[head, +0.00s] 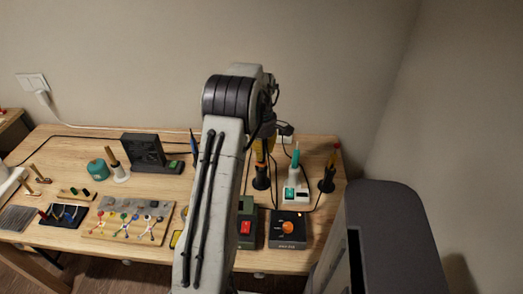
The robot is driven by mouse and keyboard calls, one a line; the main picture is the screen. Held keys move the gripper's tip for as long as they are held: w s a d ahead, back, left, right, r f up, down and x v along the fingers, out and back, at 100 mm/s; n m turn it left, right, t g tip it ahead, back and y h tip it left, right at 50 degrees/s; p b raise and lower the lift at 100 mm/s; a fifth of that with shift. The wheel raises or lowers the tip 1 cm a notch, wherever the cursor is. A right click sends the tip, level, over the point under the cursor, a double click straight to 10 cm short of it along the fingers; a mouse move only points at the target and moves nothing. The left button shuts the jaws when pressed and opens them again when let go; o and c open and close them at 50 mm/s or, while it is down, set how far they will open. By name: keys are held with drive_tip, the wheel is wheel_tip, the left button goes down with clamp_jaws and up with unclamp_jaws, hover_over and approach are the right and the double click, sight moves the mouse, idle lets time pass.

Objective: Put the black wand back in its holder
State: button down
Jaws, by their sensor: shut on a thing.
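My gripper (268,130) is at the far side of my arm, above the back of the bench, and partly hidden behind the arm. It is shut on a dark thing, seemingly the black wand (285,129), which juts out to the right with a thin cable beside it. Its full shape is hard to make out. Below it stands an orange-and-black upright piece (262,172) on a round base. To the right, a small black stand (327,183) has a red-tipped piece in it. Which of these is the wand's holder I cannot tell.
A white stand (297,195) with a teal-handled iron is between them. A black box with an orange knob (288,228) and a red-switch box (246,226) stand in front. A black fan (144,150) and a parts board (105,230) are left. A wall is close behind.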

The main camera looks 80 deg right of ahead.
drive_tip(key=shift+f, duration=0.1)
drive_tip(key=shift+f+b, duration=0.5)
drive_tip(key=shift+f, duration=0.2)
drive_tip(key=shift+c, duration=1.7)
unclamp_jaws()
drive_tip(key=shift+r, duration=0.2)
drive_tip(key=shift+r+p, duration=4.4)
drive_tip(key=shift+r, duration=0.95)
